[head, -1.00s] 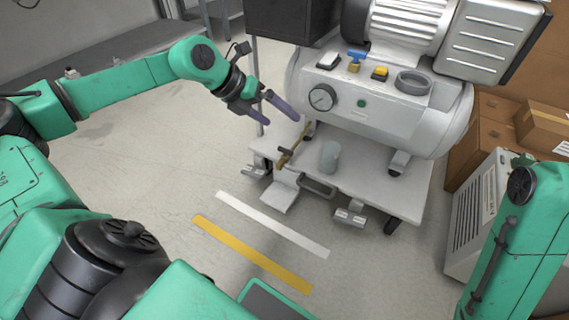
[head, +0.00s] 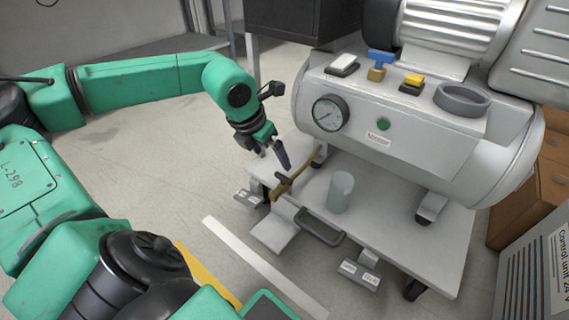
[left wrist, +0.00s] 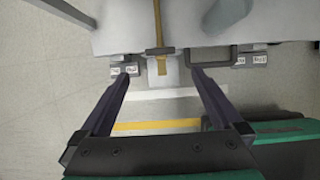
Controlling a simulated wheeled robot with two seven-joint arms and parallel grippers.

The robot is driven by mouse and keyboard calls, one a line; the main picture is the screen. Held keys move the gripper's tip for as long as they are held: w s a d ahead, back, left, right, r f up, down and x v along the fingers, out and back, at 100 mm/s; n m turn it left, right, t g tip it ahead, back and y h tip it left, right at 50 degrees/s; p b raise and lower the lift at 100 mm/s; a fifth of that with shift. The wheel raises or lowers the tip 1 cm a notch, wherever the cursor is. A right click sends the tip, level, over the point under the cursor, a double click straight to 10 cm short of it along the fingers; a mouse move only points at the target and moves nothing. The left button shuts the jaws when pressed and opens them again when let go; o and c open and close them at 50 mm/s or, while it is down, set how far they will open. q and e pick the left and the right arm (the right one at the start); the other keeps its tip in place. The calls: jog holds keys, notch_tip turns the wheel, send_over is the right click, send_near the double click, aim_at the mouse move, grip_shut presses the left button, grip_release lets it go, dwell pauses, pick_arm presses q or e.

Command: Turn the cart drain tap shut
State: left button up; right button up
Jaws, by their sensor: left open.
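The cart drain tap (head: 283,185) is a brass pipe with a dark lever, at the front left of the white cart (head: 392,228) under the compressor. In the left wrist view the brass pipe (left wrist: 157,24) runs down to the dark crosswise lever (left wrist: 160,50), with a brass end below it. My left gripper (head: 279,160) is open and empty, just above the tap in the head view. In the left wrist view its two fingers (left wrist: 161,73) are spread to either side of the tap's line, with no contact visible. My right gripper is out of view.
The compressor tank (head: 400,135) with its gauge (head: 329,113) stands over the cart. A grey cylinder (head: 341,192) stands on the cart right of the tap. A dark handle (head: 318,228) and labelled pedals (head: 359,275) line the front edge. Floor at left is clear.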

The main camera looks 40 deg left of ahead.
aim_at(283, 177)
pick_arm(q)
jog(key=b+x, duration=0.4)
jog(key=x, duration=0.5)
jog(key=shift+d+f, duration=0.15)
jog(key=shift+f, duration=0.2)
jog(key=shift+w+f, duration=0.3)
jog(key=shift+f, duration=0.2)
jog(key=c, duration=1.3)
